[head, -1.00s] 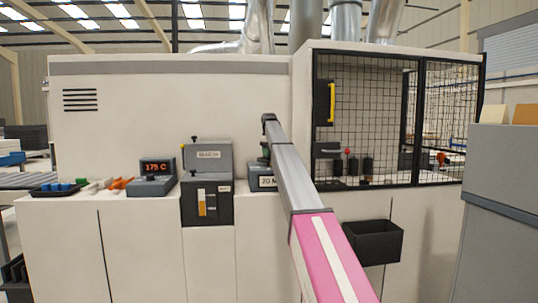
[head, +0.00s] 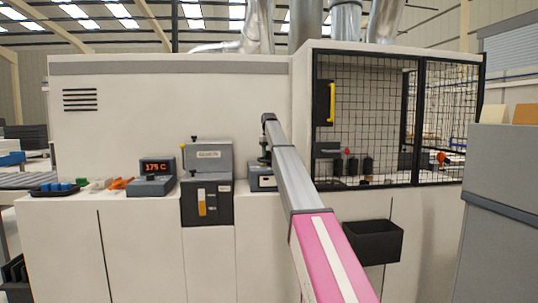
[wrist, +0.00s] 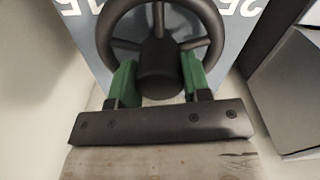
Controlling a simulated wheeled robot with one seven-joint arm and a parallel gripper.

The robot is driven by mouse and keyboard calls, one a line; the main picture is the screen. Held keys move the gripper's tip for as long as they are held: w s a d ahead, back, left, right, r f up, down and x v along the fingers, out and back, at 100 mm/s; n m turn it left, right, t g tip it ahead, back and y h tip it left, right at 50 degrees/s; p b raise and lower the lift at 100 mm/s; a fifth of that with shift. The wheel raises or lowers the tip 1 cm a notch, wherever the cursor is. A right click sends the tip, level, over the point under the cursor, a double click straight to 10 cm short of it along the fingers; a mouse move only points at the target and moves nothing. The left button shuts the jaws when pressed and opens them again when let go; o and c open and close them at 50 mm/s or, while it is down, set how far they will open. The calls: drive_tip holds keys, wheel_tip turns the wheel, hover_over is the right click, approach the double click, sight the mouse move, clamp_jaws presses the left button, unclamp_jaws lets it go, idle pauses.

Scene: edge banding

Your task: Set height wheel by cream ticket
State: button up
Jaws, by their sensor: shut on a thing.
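A black spoked height wheel (wrist: 158,12) fills the top of the wrist view, over a grey dial face (wrist: 83,25) with large upside-down figures at its two upper corners. My gripper (wrist: 158,76) has its two green fingers shut on the wheel's hub, one on each side. In the head view the wheel (head: 265,160) is a small dark shape above a grey box (head: 262,178) with a white window, too small to read. My grey arm link hides part of both. I cannot pick out a cream ticket for certain.
Left of the box stand a dark unit with an orange gauge (head: 202,204) and a heater display reading 175 C (head: 157,167). A black bin (head: 372,241) hangs at the right, below a mesh guard (head: 365,110). A grey block (wrist: 295,90) stands close at the right in the wrist view.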

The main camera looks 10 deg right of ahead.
drive_tip(key=m, duration=0.5)
idle(0.7)
drive_tip(key=o, duration=0.9)
drive_tip(key=shift+r, duration=0.1)
drive_tip(key=r, duration=0.4)
drive_tip(key=shift+s+a+r, duration=0.15)
drive_tip(key=shift+a+r, duration=0.1)
drive_tip(key=shift+a, duration=0.05)
drive_tip(key=shift+s+a+r, duration=0.95)
drive_tip(key=shift+a+r, duration=0.1)
drive_tip(key=shift+a, duration=0.5)
drive_tip(key=shift+s+a+r, duration=0.95)
drive_tip(key=shift+a+r, duration=0.15)
drive_tip(key=shift+a, duration=0.5)
drive_tip(key=shift+s+a+r, duration=0.95)
drive_tip(key=shift+a+r, duration=0.1)
drive_tip(key=shift+a, duration=0.5)
